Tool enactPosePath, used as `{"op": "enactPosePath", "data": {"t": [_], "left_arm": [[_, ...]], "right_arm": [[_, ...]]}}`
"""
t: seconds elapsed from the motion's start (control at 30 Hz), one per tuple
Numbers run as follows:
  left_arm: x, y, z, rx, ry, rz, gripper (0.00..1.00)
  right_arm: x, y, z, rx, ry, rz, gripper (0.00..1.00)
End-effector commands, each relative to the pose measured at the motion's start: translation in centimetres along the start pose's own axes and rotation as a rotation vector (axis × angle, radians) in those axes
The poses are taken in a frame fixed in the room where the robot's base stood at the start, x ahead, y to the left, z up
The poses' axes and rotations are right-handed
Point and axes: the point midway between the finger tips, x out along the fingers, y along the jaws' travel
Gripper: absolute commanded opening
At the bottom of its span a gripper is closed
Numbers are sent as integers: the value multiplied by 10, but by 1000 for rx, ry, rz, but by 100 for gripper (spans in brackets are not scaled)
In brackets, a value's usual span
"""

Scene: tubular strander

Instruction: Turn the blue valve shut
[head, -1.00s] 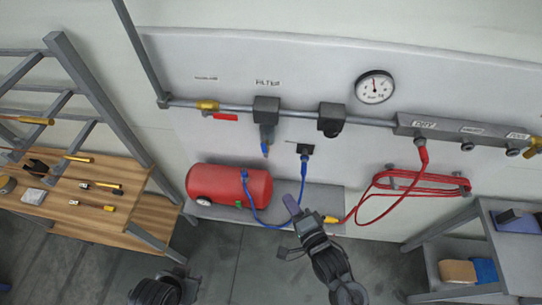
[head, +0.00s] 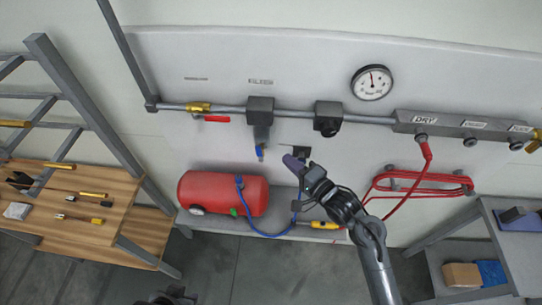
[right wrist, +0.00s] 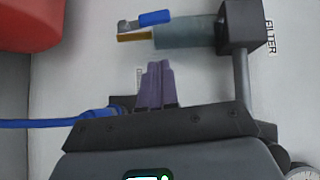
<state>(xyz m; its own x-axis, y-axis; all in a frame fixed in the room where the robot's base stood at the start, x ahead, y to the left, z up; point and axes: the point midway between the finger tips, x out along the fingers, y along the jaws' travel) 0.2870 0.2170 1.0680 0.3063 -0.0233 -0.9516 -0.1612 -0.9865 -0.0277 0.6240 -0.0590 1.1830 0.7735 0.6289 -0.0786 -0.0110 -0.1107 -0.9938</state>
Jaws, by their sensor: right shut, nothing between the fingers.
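The blue valve (head: 260,153) is a small blue lever at the lower end of the grey filter (head: 262,125), which hangs from the wall pipe. In the right wrist view the blue lever (right wrist: 155,17) shows near the top, beside a brass-coloured stem (right wrist: 134,37). My right gripper (head: 291,162) is just right of and slightly below the valve in the head view, apart from it. Its purple fingers (right wrist: 155,86) are together and empty, pointing toward the filter. Of my left arm only a dark part shows at the bottom edge; its fingers are not visible.
A red tank (head: 222,193) lies below the filter, with a blue hose (head: 262,233) running from it behind my right gripper. A pipe (head: 225,107) with a red-handled brass valve (head: 198,107) runs above. A red hose (head: 420,190) hangs at right. A wooden bench (head: 60,220) stands left.

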Motion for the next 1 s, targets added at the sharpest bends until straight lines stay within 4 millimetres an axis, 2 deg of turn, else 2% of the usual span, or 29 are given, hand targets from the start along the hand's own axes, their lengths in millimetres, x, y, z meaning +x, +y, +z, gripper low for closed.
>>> {"op": "enactPosePath", "data": {"t": [0.03, 0.17, 0.4, 0.63, 1.0], "left_arm": [[-1, 0, 0, 1, 0, -1, 31], [-3, -1, -1, 5, 0, -4, 31], [-8, -3, -2, 11, -1, -9, 31], [-10, -3, -3, 12, -1, -10, 31], [-12, -1, -4, 3, 0, -3, 31]], "right_arm": [[11, -2, 0, 1, -2, -2, 0], [32, -1, 1, 1, -1, 0, 0], [50, -1, 22, 0, 0, 0, 0], [56, 0, 28, -1, 1, 0, 0], [55, -1, 27, -4, 3, 4, 0]]}}
